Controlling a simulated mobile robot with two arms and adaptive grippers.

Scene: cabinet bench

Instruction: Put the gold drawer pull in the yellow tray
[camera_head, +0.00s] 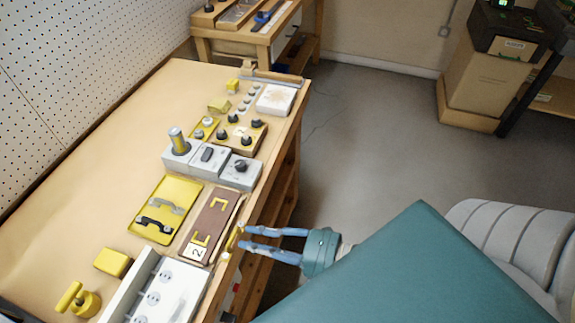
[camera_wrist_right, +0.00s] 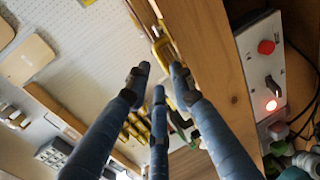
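The yellow tray (camera_head: 180,191) lies on the bench with a grey pull (camera_head: 165,205) and a black pull (camera_head: 154,225) in it. A gold drawer pull (camera_head: 233,238) is at the bench's front edge, just beyond my right gripper's fingertips; it also shows in the right wrist view (camera_wrist_right: 163,45). My right gripper (camera_head: 245,237) is open, its fingers spread, with no visible hold on the pull. In the right wrist view the fingertips (camera_wrist_right: 158,78) are apart, short of the pull. My left gripper is not in view.
A brown board (camera_head: 228,196) with yellow shapes lies right of the tray. Grey control boxes (camera_head: 208,160) stand behind it; a white panel (camera_head: 170,290) and yellow block (camera_head: 112,262) are nearer. The bench's left side is clear. A panel with a red button (camera_wrist_right: 266,47) is beside the wood.

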